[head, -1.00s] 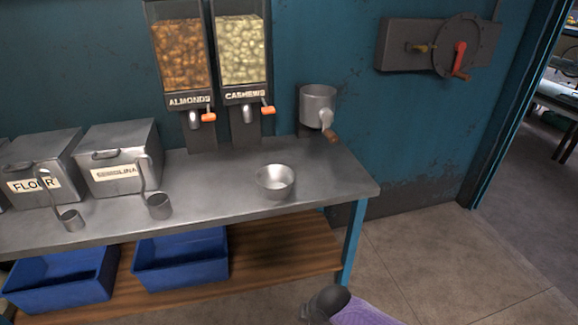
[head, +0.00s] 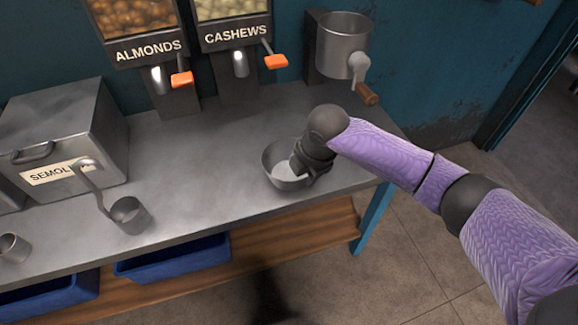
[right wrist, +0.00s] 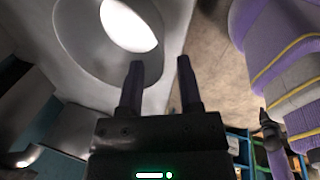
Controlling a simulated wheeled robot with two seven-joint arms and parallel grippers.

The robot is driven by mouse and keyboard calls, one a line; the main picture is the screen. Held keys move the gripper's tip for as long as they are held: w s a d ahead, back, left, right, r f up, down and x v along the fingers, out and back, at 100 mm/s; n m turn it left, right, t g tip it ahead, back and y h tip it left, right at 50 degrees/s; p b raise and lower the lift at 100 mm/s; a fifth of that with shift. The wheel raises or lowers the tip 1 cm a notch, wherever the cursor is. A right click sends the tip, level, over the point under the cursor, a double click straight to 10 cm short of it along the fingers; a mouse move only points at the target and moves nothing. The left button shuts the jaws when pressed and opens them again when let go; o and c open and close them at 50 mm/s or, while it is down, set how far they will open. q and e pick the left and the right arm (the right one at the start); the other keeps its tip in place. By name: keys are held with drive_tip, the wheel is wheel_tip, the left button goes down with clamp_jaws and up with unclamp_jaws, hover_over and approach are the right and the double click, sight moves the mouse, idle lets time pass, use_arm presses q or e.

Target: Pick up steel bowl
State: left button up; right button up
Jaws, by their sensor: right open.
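The steel bowl (head: 273,160) stands upright on the metal counter near its right end. My right gripper (head: 308,174) is at the bowl's right side, and the arm partly hides the bowl. In the right wrist view the open fingers (right wrist: 160,65) point toward the bowl (right wrist: 75,45). One finger overlaps the bowl and the other lies just outside its rim, with nothing clamped. Whether either finger touches the rim is hard to tell. My left gripper is not in view.
The metal counter (head: 200,200) holds a semolina bin (head: 65,135) and a scoop (head: 130,214) at left. Almond (head: 150,48) and cashew (head: 235,36) dispensers and a hand grinder (head: 342,45) stand behind. Blue crates (head: 175,258) sit below. Counter left of the bowl is clear.

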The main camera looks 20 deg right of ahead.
sight(302, 180)
drive_tip(key=b+x, duration=0.3)
drive_tip(key=x, duration=0.3)
drive_tip(key=shift+s+b, duration=0.15)
drive_tip(key=shift+b, duration=0.15)
drive_tip(key=shift+r, duration=0.3)
clamp_jaws()
idle(0.3)
